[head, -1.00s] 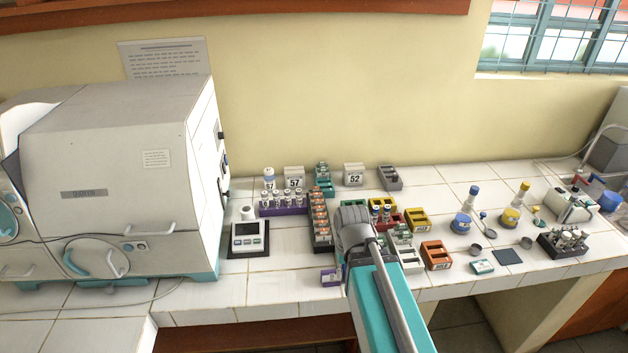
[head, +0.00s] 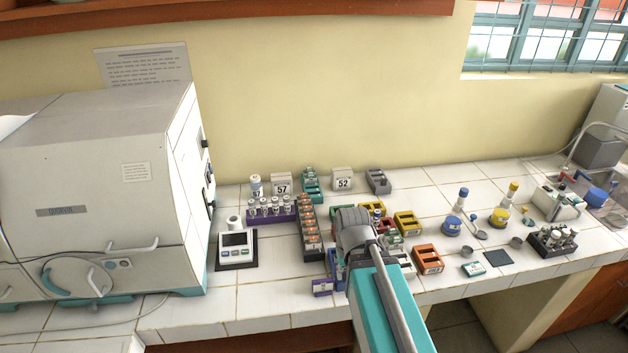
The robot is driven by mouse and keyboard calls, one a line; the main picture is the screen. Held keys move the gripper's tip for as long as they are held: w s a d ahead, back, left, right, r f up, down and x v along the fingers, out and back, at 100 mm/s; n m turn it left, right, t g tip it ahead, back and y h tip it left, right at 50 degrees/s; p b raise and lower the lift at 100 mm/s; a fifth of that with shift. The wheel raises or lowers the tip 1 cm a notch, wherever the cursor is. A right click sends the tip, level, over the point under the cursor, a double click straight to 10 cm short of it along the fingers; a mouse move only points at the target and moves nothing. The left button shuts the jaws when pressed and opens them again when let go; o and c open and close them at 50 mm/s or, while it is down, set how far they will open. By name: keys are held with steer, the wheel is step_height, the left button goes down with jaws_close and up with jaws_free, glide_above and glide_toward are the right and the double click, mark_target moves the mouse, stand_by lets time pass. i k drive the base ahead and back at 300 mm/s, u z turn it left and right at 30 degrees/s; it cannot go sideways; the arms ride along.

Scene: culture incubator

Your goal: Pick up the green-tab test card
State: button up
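I cannot make out the green-tab test card for sure. A small white item with green marking (head: 386,239) shows partly behind my arm, too small to identify. A flat teal-and-white piece (head: 473,269) lies near the front edge of the counter, right of the orange rack. My arm reaches up from the bottom middle over the counter. My gripper is hidden behind the arm's grey wrist, so its fingers do not show.
The tiled counter (head: 270,300) holds a long dark rack of orange-and-white items (head: 310,232), a purple vial rack (head: 258,216), an orange rack (head: 428,260) and a small display device (head: 236,247). A large white machine (head: 90,190) stands left. Bare tiles lie along the front left.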

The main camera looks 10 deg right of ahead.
mark_target(311, 178)
steer(key=i, duration=0.85)
steer(key=u, duration=0.05)
